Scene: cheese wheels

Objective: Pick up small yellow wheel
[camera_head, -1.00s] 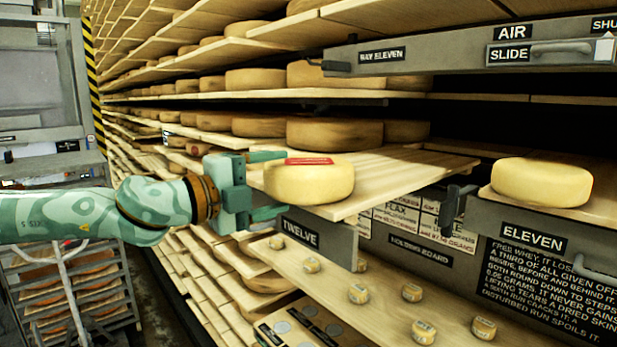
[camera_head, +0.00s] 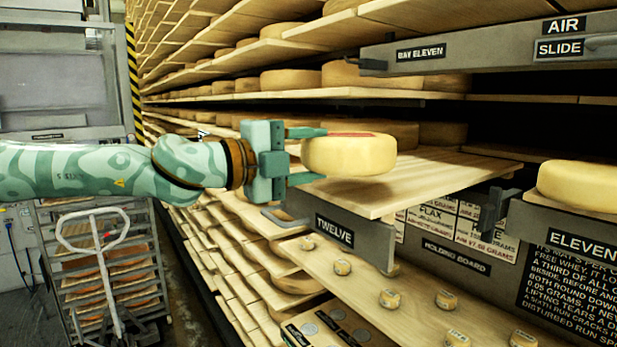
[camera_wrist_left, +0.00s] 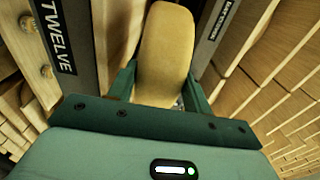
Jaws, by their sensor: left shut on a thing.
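The small yellow wheel (camera_head: 350,156) with a red label on top is held in my left gripper (camera_head: 306,156). The wheel is above the wooden board marked TWELVE (camera_head: 400,185), with its underside apparently clear of the wood. In the left wrist view, the wheel (camera_wrist_left: 166,50) fills the space between the two fingers (camera_wrist_left: 160,85), which are shut on its sides. The red label is seen only as a thin strip in the head view. My right gripper is not in view.
Another yellow wheel (camera_head: 580,184) sits on the board marked ELEVEN at the right. Several tiny wheels (camera_head: 390,299) lie on the holding board below. Shelves of wheels stand close behind and above. A trolley rack (camera_head: 100,260) stands at the lower left.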

